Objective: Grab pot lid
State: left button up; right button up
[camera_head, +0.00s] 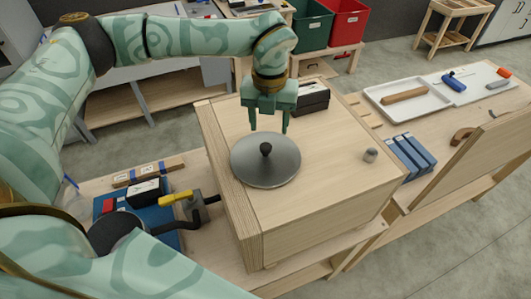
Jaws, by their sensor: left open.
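The pot lid (266,167) is a round grey metal disc with a black knob (265,149) at its centre. It lies on top of a light wooden box (325,190), close to the box's left side. My left gripper (269,129) is open and empty, its fingers pointing down. In the picture it hangs just above and behind the knob, and its fingertips appear apart from it. I cannot tell the exact height gap. My right gripper is not in view.
A small grey cylinder (370,155) and a dark box (312,97) stand on the wooden box. A yellow-handled tool (177,198) sits to its left. Blue blocks (412,152) and a white tray (407,98) lie to the right.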

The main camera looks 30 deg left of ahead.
aim_at(266, 145)
pick_arm(q)
jog(key=shift+s+f, duration=0.15)
jog(key=shift+f, duration=0.5)
jog(key=f, duration=0.1)
jog(key=f+p, duration=0.1)
jog(key=f, duration=0.1)
jog(key=shift+s+a+f+p, duration=0.1)
jog(key=shift+a+f+p, duration=0.2)
jog(key=shift+f+p, duration=0.1)
jog(key=shift+f, duration=0.4)
grip_shut()
